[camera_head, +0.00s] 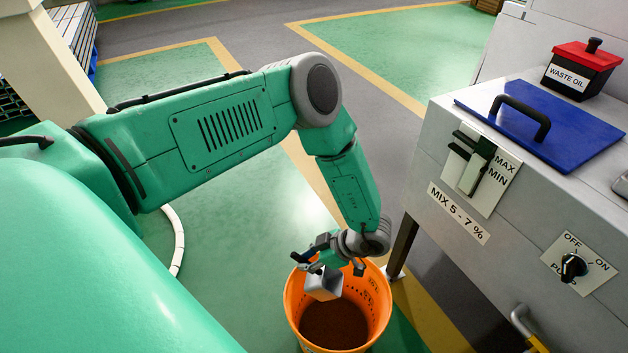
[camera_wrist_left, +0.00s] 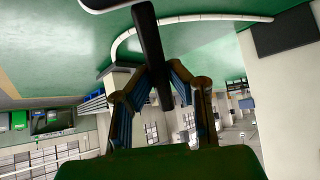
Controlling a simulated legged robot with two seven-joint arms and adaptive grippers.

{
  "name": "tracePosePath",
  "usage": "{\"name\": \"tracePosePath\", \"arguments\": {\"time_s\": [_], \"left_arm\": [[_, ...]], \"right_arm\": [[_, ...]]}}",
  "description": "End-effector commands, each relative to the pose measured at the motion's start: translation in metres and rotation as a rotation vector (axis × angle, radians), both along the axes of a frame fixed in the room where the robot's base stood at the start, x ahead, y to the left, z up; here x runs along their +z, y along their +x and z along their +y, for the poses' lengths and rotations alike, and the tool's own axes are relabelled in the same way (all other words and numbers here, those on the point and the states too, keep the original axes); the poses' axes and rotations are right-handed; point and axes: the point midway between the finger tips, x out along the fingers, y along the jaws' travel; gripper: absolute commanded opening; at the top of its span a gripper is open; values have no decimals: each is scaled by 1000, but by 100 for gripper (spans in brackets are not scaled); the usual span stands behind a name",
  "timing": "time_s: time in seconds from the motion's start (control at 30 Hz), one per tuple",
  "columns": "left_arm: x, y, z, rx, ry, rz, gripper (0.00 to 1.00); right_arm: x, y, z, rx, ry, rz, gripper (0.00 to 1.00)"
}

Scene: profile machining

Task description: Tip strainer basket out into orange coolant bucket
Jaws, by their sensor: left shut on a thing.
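My left gripper (camera_head: 312,256) is shut on the strainer basket's handle, just above the orange bucket. The small silver-grey strainer basket (camera_head: 323,285) hangs at the bucket's far left rim and looks tilted; I cannot see inside it. The orange coolant bucket (camera_head: 374,305) stands on the floor, open at the top, with brown matter at its bottom. In the left wrist view the fingers (camera_wrist_left: 160,82) close on a dark bar, the handle (camera_wrist_left: 150,40). The basket's body cannot be made out there. My right gripper is not in view.
A grey machine tank (camera_head: 470,255) stands right of the bucket, its leg close to the rim. On it lie a blue lid (camera_head: 560,130) and a red-topped waste oil box (camera_head: 580,72). A white hose (camera_head: 178,240) lies on the green floor at left.

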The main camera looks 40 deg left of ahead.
Motion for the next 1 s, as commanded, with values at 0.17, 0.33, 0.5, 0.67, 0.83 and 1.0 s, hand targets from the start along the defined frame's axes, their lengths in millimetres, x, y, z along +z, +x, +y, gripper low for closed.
{"name": "tracePosePath", "arguments": {"time_s": [0.17,0.33,0.5,0.67,0.83,1.0], "left_arm": [[-3,-9,13,2,-116,-62,0],[-9,-8,14,1,-137,-75,0],[-10,-9,15,1,-140,-78,0],[-18,-16,25,6,-253,-136,0],[-35,-21,35,2,-396,-221,0],[-42,-21,36,-2,-442,-245,0]], "right_arm": [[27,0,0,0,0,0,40],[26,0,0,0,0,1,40],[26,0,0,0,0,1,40],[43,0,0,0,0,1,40],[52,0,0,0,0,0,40],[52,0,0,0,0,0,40]]}}
